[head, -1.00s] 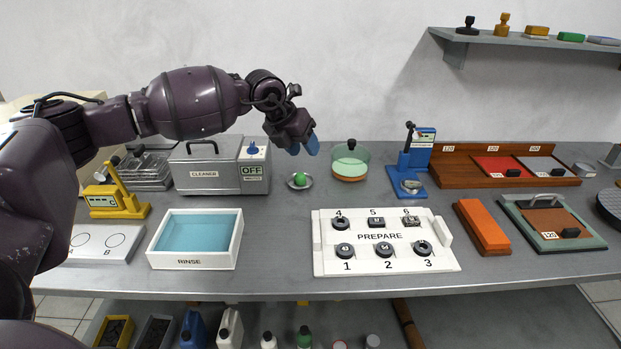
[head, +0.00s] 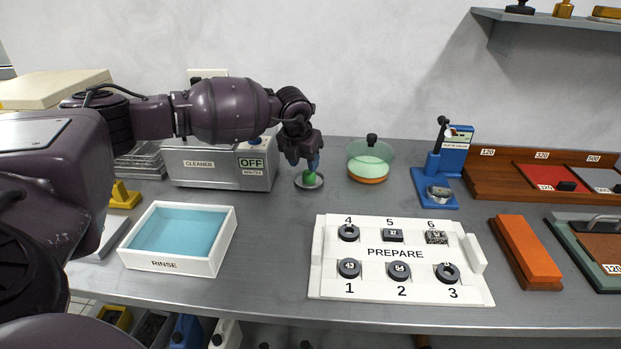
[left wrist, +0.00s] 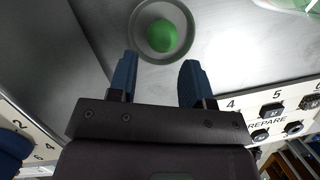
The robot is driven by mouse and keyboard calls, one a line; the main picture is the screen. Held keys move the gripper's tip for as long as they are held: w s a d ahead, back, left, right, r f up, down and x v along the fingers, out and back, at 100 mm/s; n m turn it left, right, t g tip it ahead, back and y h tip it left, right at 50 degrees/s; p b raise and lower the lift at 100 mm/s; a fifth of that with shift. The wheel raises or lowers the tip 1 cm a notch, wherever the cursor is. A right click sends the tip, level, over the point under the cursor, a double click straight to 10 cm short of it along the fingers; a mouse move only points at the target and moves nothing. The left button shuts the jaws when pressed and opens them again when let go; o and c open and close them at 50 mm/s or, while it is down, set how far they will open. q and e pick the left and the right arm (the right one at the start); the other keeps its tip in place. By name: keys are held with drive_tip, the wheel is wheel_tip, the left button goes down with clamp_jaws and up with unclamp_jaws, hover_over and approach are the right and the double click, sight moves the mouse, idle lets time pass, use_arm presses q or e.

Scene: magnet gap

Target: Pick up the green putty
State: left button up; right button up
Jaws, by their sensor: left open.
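The green putty (head: 309,176) is a small rounded lump in a shallow grey dish (head: 318,184) on the bench, in front of the cleaner's right end. In the left wrist view the putty (left wrist: 161,36) lies in the dish (left wrist: 146,52), just beyond the fingertips. My left gripper (head: 304,163) is above the dish and points down. Its blue fingers (left wrist: 158,75) are apart with nothing between them, and the putty is beyond the gap between them. My right gripper is not in view.
The cleaner box (head: 215,178) stands left of the dish. A lidded glass bowl (head: 369,165) stands to its right. The white rinse tray (head: 225,245) and the PREPARE board (head: 330,285) are in front. A blue stand (head: 436,185) is further right.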

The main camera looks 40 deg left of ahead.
sight(309, 176)
use_arm(q)
drive_tip(key=x, duration=0.1)
drive_tip(key=b+x, duration=0.1)
drive_tip(key=x, duration=0.3)
drive_tip(key=shift+w, duration=0.3)
drive_tip(key=shift+r, duration=0.1)
drive_tip(key=c, duration=0.5)
